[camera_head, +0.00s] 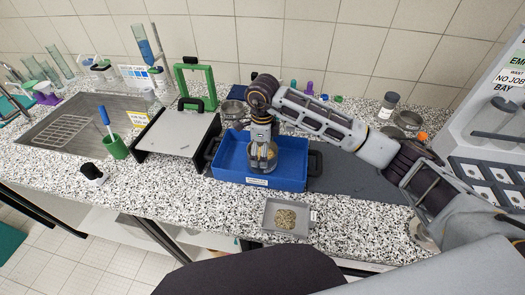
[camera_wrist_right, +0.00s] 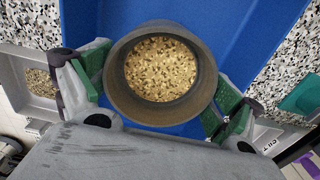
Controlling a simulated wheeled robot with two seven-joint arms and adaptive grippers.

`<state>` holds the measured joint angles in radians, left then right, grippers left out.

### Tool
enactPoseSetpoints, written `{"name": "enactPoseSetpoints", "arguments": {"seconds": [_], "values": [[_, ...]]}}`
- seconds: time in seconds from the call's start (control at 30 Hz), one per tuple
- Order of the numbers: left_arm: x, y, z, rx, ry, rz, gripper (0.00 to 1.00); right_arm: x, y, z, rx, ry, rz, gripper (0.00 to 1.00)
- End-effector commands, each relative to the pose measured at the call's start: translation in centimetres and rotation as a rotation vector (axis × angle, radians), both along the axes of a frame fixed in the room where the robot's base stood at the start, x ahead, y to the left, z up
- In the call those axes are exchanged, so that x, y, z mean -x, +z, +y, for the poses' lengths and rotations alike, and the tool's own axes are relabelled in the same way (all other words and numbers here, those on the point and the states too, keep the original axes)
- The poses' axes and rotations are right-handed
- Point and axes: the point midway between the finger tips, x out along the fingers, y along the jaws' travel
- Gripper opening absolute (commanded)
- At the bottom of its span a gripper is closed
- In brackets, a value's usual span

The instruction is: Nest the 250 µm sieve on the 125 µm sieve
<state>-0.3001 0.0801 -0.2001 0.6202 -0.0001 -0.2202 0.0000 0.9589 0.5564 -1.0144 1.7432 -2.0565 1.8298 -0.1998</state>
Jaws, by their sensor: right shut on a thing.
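My right gripper (camera_head: 262,148) is shut on a round grey metal sieve (camera_head: 263,164), with one finger on each side of its wall. In the right wrist view the sieve (camera_wrist_right: 118,97) holds a layer of tan grains. It is at the blue tray (camera_head: 225,160); I cannot tell whether it touches the tray floor. Its micron label is not readable. Another round metal vessel (camera_head: 232,109) stands behind the tray, and one more (camera_head: 408,120) stands at the back right; I cannot tell which sieves these are. My left gripper is not in view.
A grey pan of grains (camera_head: 270,215) lies in front of the blue tray. A grey platform with a black frame (camera_head: 178,132) and a green stand (camera_head: 208,85) are left of it. A sink (camera_head: 75,125) is farther left. A dark mat (camera_head: 350,175) lies right, under my arm.

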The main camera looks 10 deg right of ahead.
Motion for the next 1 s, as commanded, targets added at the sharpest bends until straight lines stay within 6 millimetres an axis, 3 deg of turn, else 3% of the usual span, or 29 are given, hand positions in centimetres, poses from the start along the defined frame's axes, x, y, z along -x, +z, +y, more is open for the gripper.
{"name": "enactPoseSetpoints", "arguments": {"seconds": [0.27,0.3,0.37,0.77,1.0], "values": [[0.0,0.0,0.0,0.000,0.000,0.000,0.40,0.0,0.1,0.0,0.000,0.000,-0.001,0.64],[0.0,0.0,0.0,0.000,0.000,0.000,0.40,0.0,0.1,0.0,-0.001,0.000,-0.001,0.94],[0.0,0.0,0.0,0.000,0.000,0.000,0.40,0.0,0.1,0.0,-0.001,0.000,-0.001,1.00],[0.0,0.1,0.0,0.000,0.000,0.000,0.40,0.0,0.1,0.0,0.000,0.000,0.000,1.00],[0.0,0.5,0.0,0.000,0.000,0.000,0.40,0.0,1.1,0.0,0.001,0.000,-0.002,1.00]]}}
